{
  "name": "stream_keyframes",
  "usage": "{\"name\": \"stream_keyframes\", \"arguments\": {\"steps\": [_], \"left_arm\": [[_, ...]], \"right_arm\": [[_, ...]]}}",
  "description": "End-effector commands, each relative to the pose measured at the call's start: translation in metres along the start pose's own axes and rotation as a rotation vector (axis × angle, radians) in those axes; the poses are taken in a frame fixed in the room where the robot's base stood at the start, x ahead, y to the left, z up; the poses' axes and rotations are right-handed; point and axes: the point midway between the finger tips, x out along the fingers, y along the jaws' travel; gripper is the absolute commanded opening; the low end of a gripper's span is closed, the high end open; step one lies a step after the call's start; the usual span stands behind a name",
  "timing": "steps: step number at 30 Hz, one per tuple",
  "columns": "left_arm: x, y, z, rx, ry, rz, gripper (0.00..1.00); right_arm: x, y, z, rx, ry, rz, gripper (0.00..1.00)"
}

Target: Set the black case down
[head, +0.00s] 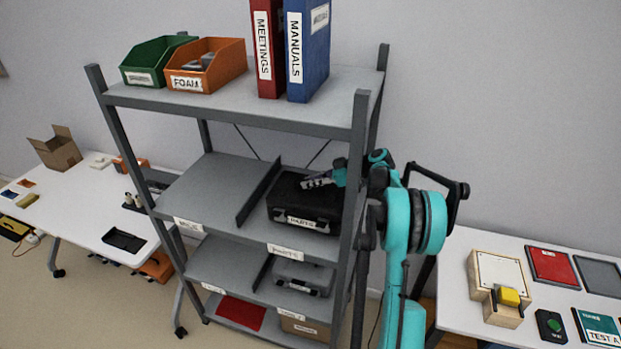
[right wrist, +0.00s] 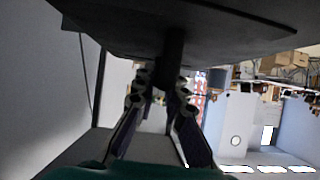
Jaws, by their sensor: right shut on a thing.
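The black case (head: 292,213) is in the right bay of the shelf unit's middle shelf, with a white label below its front. My right gripper (head: 318,182) reaches in from the right, past the front right post, and is at the case's top. In the right wrist view, the dark case (right wrist: 215,28) fills the top of the picture, and my right gripper's fingers (right wrist: 160,85) are shut on a dark part of it, seemingly the handle. I cannot tell whether the case's underside touches the shelf. My left gripper is in neither view.
A divider (head: 258,193) stands left of the case; the left bay (head: 210,183) is empty. Another, grey case (head: 303,277) is on the shelf below. Bins and binders (head: 308,50) stand on the top shelf. Tables stand on both sides, the right one (head: 460,245) behind my arm.

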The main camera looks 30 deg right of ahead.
Motion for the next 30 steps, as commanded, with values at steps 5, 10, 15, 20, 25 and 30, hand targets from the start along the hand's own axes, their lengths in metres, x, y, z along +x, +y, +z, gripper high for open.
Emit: {"name": "stream_keyframes", "arguments": {"steps": [5,10,15,20,25,30], "left_arm": [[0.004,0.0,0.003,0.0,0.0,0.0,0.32],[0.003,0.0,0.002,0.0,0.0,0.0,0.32],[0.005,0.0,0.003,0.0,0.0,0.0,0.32],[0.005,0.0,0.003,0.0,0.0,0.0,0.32],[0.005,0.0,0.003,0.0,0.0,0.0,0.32],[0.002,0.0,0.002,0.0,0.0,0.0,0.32]], "right_arm": [[0.01,0.001,0.017,0.001,0.004,0.0,0.0],[0.01,0.001,0.017,0.001,0.004,0.0,0.0],[0.011,0.001,0.019,0.001,0.004,0.0,0.0],[0.012,0.001,0.021,0.0,0.0,0.0,0.32],[0.012,0.001,0.021,0.0,0.0,0.0,0.32],[0.009,0.001,0.018,0.0,0.0,0.001,0.32]]}}
